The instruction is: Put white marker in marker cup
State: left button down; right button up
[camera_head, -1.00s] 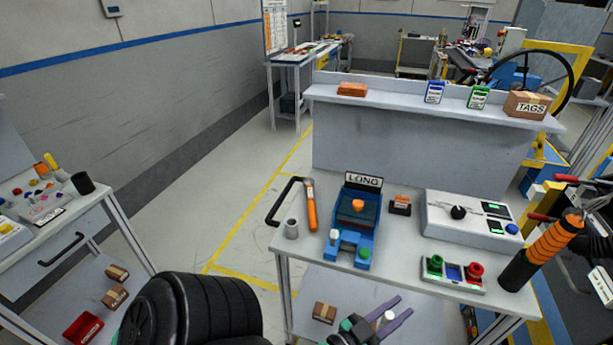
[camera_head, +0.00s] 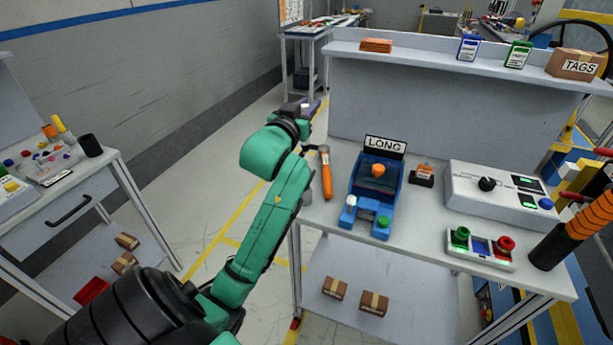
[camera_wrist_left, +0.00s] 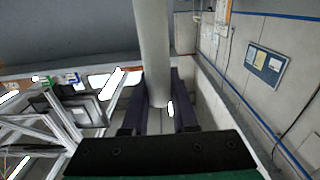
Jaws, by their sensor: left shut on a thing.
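My left gripper (camera_head: 308,107) has purple fingers. In the head view it is raised in front of the back shelf, left of its panel. In the left wrist view its fingers (camera_wrist_left: 160,88) are shut on a pale grey-white cylinder, the white marker (camera_wrist_left: 153,45); in the head view the marker is hard to make out. A black cup (camera_head: 91,145) stands on the left table. A small grey cup (camera_head: 306,196) on the main bench is mostly hidden behind my left arm. I cannot tell which is the marker cup.
The main bench (camera_head: 420,225) holds an orange-handled hammer (camera_head: 326,175), a blue fixture (camera_head: 372,205) marked LONG, a white control box (camera_head: 500,190) and a black-and-orange cylinder (camera_head: 575,232). The left table (camera_head: 60,195) holds small coloured parts. Open floor lies between the tables.

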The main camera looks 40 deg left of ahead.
pick_arm(q)
notch_tip(320, 180, down, 16)
jog(key=shift+f+b, duration=0.25)
jog(key=shift+b, duration=0.1)
jog(key=c, duration=0.7)
grip_release()
jog(key=shift+d, duration=0.1)
pick_arm(e)
jog(key=shift+w+a+f, duration=0.2)
jog(key=shift+f, duration=0.2)
pick_arm(q)
jog(key=b+v, duration=0.2)
jog(key=v, duration=1)
pick_arm(e)
jog(key=shift+f, duration=0.95)
jog(key=shift+a, duration=0.1)
